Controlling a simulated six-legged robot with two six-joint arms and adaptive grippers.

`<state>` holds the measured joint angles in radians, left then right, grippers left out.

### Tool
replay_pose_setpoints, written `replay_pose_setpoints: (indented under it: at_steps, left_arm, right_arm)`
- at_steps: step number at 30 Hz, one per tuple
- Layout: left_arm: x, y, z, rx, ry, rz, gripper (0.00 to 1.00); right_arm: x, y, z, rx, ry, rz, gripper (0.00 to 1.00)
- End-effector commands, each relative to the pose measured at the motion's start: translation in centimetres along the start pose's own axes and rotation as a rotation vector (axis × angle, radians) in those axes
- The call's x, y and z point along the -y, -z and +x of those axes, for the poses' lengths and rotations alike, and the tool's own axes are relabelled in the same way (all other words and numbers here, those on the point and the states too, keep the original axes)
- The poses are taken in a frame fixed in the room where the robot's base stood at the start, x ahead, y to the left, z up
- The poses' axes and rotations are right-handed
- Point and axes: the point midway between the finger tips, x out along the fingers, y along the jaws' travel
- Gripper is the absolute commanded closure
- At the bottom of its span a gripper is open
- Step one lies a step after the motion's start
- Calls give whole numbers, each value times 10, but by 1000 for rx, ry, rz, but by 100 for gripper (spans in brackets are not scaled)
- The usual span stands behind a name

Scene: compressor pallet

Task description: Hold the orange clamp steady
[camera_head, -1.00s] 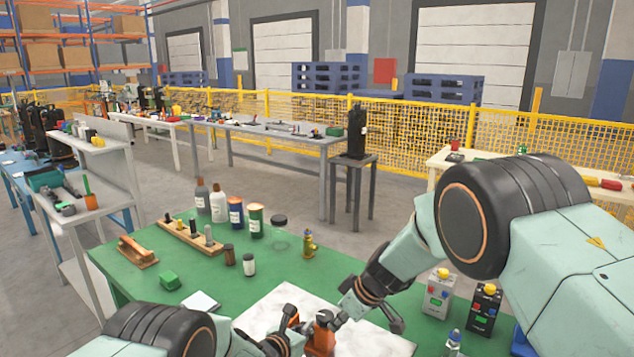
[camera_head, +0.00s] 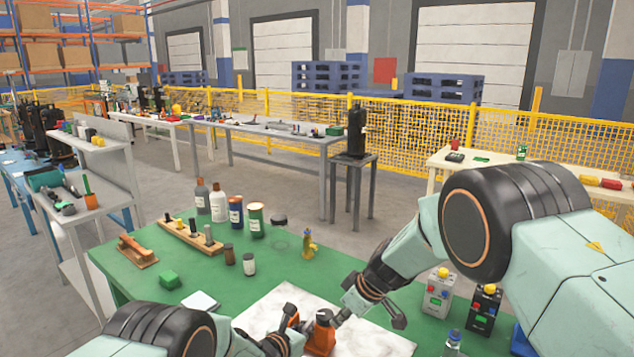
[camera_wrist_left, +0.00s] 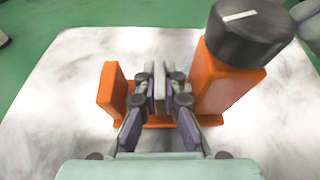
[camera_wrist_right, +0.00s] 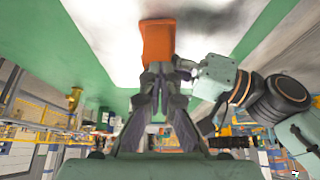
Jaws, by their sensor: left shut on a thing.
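The orange clamp (camera_head: 320,341) stands on the white sheet (camera_head: 262,312) at the table's front. In the left wrist view the clamp (camera_wrist_left: 222,88) shows a short upright on the left, a taller one on the right and a low base between. A black knob (camera_wrist_left: 248,30) tops the taller upright. My left gripper (camera_wrist_left: 160,82) is shut between the uprights on the clamp's middle part; its fingers hide the contact. My right gripper (camera_wrist_right: 166,72) is beside the clamp, its fingertips near the orange body (camera_wrist_right: 158,42). Its fingers are close together, but contact and any gap are unclear.
The green table (camera_head: 170,238) holds bottles (camera_head: 217,205), a wooden block with pegs (camera_head: 190,235), an orange-handled tool (camera_head: 138,250) and a green block (camera_head: 169,281) further back. Two boxes with yellow tops (camera_head: 438,290) stand close to my right arm.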

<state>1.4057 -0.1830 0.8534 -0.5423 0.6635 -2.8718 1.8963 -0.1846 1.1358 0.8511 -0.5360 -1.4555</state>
Motion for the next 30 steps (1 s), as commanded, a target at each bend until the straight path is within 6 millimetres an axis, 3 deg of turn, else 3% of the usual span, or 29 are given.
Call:
replay_pose_setpoints:
  at_steps: [30]
  left_arm:
    - [1, -1, 0, 2, 3, 3, 100]
  right_arm:
    - [-17, 4, 0, -4, -4, 0, 100]
